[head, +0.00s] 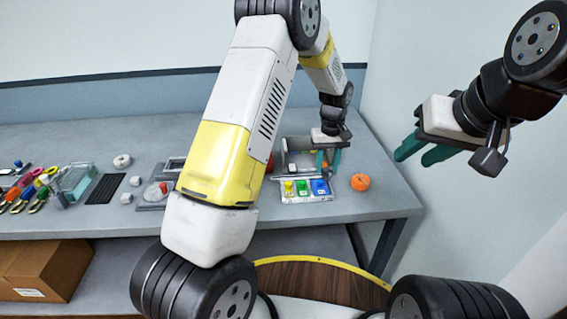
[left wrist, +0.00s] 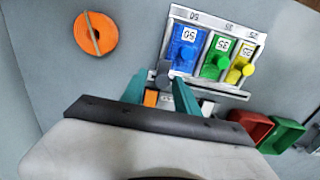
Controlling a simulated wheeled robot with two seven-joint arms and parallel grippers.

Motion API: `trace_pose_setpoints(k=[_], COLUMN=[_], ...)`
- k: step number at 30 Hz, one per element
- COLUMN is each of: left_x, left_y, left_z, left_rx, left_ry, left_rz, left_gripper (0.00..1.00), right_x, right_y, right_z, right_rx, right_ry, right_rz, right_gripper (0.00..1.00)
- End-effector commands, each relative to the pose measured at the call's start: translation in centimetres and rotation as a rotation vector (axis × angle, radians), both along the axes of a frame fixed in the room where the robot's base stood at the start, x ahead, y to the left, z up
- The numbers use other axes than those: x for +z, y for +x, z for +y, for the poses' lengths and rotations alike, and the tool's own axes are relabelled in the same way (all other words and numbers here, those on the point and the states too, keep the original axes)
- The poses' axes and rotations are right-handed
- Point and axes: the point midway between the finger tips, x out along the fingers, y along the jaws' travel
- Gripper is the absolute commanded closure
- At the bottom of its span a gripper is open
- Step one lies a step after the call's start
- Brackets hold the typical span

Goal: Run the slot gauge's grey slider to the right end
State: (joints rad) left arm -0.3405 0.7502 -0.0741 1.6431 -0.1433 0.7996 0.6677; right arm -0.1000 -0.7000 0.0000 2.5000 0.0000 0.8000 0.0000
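My left gripper (head: 328,160) hangs over the back of the bench's right part. In the left wrist view its two teal fingers (left wrist: 160,84) stand apart on either side of a dark grey knob (left wrist: 164,73), which looks like the slider. I cannot tell whether they touch it. An orange patch (left wrist: 150,98) and a white marked strip, perhaps the slot gauge, show between the fingers. The gripper hides the rest. The knob is near the blue-block end, the right side in the head view. My right gripper (head: 422,150) is open and empty, off the bench to the right.
A rack (left wrist: 206,14) holds blue, green and yellow knobbed blocks close to the fingers. An orange round thing (head: 360,182) lies right of it. Red (left wrist: 254,124) and green (left wrist: 284,136) bins are near. Coloured-handled tools and a clear bin (head: 75,181) lie far left.

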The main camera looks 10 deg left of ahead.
Motion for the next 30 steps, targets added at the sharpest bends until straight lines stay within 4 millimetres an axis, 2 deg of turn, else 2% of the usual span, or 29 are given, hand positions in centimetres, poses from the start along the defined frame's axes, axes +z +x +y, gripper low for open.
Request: trace_pose_setpoints(k=[12, 23, 27, 28, 30], left_x=[3.7, 4.3, 4.8, 5.2, 6.2], left_y=[0.0, 0.0, 0.0, 0.1, 0.1], left_z=[0.0, 0.0, 0.0, 0.0, 0.0], left_rx=[-0.001, 0.0, 0.0, 0.0, 0.0], left_ry=[0.0, 0.001, 0.0, 0.0, 0.0], left_rz=[-0.001, 0.0, -0.001, -0.002, -0.003], left_gripper=[0.63, 0.63, 0.89, 0.93, 0.93], right_x=[0.0, 0.0, 0.0, 0.0, 0.0], right_y=[0.0, 0.0, 0.0, 0.0, 0.0], right_z=[0.0, 0.0, 0.0, 0.0, 0.0], right_rx=[0.0, 0.0, 0.0, 0.0, 0.0], right_ry=[0.0, 0.0, 0.0, 0.0, 0.0], right_rz=[0.0, 0.0, 0.0, 0.0, 0.0], right_gripper=[0.64, 0.64, 0.64, 0.64, 0.64])
